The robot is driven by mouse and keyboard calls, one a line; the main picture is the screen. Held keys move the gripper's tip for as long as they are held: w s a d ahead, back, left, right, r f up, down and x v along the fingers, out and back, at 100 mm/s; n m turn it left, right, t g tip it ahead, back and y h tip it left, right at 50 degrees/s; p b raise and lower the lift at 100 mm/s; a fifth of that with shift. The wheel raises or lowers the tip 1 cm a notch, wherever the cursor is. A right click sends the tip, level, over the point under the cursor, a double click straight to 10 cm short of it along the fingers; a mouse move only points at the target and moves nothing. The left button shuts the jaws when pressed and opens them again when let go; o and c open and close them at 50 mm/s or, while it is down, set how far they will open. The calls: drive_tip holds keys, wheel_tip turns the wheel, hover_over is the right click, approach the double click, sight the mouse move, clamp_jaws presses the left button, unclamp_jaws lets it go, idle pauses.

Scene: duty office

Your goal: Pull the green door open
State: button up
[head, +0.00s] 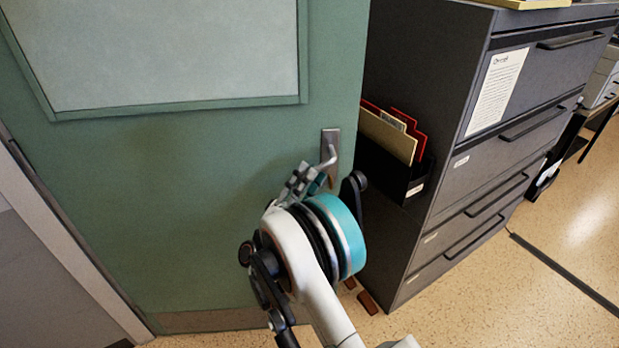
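The green door (200,200) fills the left half of the head view, with a large pale window panel (160,50) in its upper part. A metal lever handle (329,150) on a small plate is near the door's right edge. My gripper (305,180) is at the handle, just below and left of its plate. The fingers overlap the lower end of the lever in the picture. My wrist hides part of the gripper, so I cannot tell whether the fingers touch or grasp the lever. I cannot tell whether the door is ajar.
A dark grey filing cabinet (395,50) stands right of the door, close to its handle edge. A black holder (385,172) with folders is on its side. Small brown pieces (367,302) lie on the floor by the cabinet. Speckled floor (480,290) is open at the lower right.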

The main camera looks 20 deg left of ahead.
drive_tip(key=v, duration=0.7)
drive_tip(key=shift+f, duration=0.2)
drive_tip(key=shift+s+a, duration=0.1)
drive_tip(key=shift+s, duration=0.05)
